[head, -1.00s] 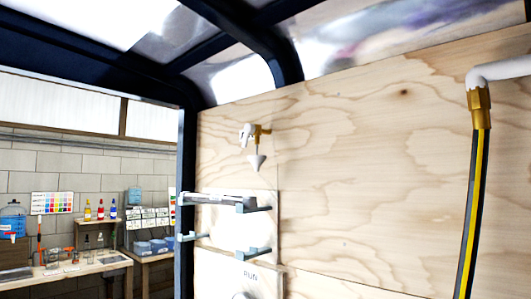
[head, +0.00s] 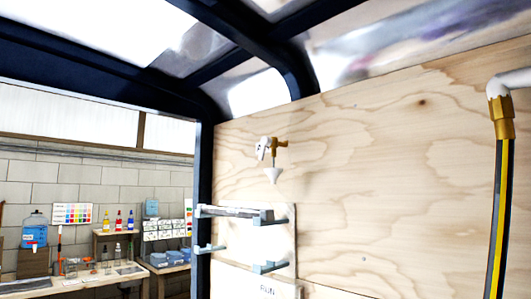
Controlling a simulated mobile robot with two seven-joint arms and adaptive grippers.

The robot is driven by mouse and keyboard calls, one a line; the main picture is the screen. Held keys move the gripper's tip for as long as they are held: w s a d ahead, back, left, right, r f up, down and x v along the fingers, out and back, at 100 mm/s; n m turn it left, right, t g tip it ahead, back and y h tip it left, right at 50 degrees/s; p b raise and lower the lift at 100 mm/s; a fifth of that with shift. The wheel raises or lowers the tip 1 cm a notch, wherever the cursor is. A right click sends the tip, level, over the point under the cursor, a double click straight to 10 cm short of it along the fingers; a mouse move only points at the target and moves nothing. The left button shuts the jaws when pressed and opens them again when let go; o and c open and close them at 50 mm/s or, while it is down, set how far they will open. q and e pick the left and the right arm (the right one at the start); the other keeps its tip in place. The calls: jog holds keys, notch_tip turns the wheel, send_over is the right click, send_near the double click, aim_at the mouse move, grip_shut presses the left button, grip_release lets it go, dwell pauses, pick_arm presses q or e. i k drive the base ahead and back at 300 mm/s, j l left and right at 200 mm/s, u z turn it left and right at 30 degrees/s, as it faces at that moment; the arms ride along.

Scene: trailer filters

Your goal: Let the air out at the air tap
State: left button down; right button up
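The air tap is a small brass fitting (head: 280,145) on the plywood wall, with a white handle (head: 262,148) on its left side. A small white funnel or cone (head: 273,175) sits just below it. I cannot tell from here whether the tap is turned on or off. Neither of my grippers shows in the head view.
A yellow-and-black hose (head: 501,215) hangs at the right from a brass fitting (head: 502,118). Benches with bottles (head: 118,220) stand at the left, beyond the dark frame (head: 203,190).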

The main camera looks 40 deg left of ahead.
aim_at(266, 141)
jog(key=u, duration=1.3)
